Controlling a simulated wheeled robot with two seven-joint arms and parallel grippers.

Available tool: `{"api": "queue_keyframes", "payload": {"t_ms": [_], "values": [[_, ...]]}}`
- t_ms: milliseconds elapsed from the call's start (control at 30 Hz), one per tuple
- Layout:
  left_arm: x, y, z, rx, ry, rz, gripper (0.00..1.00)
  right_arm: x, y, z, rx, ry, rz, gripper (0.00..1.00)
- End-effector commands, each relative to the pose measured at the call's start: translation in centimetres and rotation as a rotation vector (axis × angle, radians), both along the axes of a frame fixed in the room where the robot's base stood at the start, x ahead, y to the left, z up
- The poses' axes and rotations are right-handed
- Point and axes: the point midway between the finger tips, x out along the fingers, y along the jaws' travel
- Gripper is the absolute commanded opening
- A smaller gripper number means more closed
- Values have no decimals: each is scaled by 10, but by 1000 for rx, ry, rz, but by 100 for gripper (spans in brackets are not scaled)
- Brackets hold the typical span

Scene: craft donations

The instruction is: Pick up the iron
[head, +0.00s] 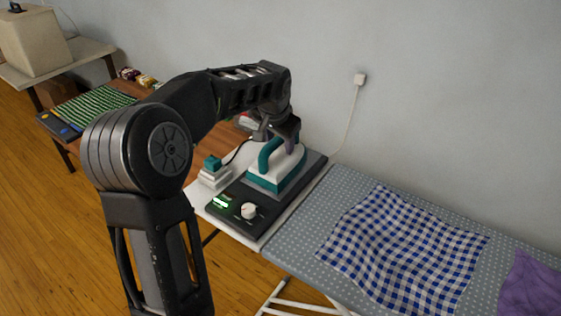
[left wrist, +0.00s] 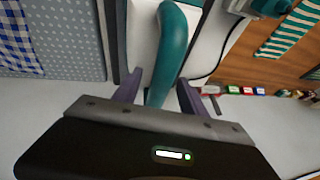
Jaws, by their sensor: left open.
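The iron (head: 277,167) is teal and white, with an arched teal handle. It stands on a dark base unit (head: 245,217) with a white dial and a lit green display. My left gripper (head: 291,140) is over the iron's handle, its fingers pointing down. In the left wrist view, my left gripper (left wrist: 160,88) is open, with one purple-grey finger on each side of the teal handle (left wrist: 172,45). Gaps show between the handle and the fingers, so it is not clamped. The handle's near end is hidden behind the gripper body. My right gripper is in neither view.
A dotted grey ironing board (head: 372,200) with a blue checked cloth (head: 405,245) and a purple cloth (head: 530,285) extends right. A small white and teal item (head: 213,171) stands left of the base. A wooden table (head: 205,150) with striped fabric (head: 92,108) lies behind my arm.

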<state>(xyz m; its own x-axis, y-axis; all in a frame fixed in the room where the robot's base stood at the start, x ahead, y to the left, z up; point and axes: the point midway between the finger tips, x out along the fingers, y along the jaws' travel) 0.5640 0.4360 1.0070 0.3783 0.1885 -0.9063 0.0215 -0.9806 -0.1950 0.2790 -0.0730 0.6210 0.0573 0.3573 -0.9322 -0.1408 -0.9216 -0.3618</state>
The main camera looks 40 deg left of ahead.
Motion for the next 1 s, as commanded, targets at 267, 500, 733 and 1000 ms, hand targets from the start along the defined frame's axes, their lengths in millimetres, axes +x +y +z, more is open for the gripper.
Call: {"api": "queue_keyframes", "payload": {"t_ms": [267,500,733,1000], "values": [[0,0,0,0,0,0,50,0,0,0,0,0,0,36],[0,0,0,0,0,0,50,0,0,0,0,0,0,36],[0,0,1,0,0,0,32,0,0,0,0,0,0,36],[0,0,1,0,0,0,9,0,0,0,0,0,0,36]]}}
